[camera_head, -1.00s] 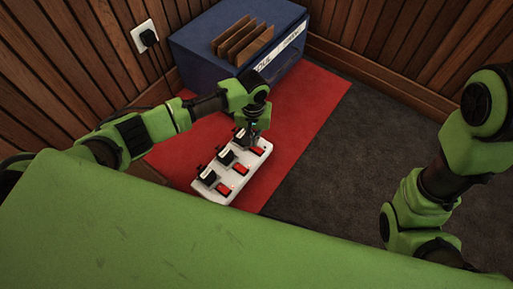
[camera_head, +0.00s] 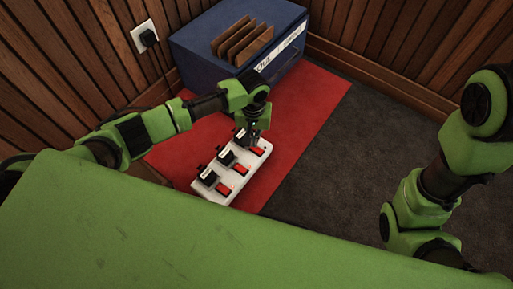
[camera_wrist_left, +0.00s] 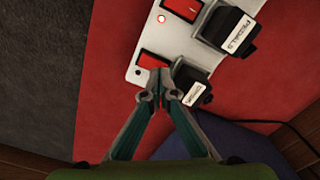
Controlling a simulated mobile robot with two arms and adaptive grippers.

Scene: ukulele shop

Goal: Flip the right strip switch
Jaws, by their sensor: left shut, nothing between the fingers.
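A white power strip (camera_head: 210,192) lies on the red mat, with three red rocker switches and black plugs along it. The right switch (camera_head: 258,151) is at its far right end; it also shows in the left wrist view (camera_wrist_left: 153,63). A plug (camera_wrist_left: 190,82) labelled on its side sits beside that switch. My left gripper (camera_head: 253,139) is shut and empty, pointing down over this end of the strip. In the left wrist view its fingertips (camera_wrist_left: 157,97) are just beside the right switch; I cannot tell whether they touch. My right arm shows at the right, its gripper out of view.
The middle switch (camera_head: 241,169) and left switch (camera_head: 223,190) are close by. A blue box (camera_head: 200,55) stands behind the red mat (camera_head: 305,110). A wall outlet (camera_head: 146,37) is at left. Dark carpet (camera_head: 350,150) is clear.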

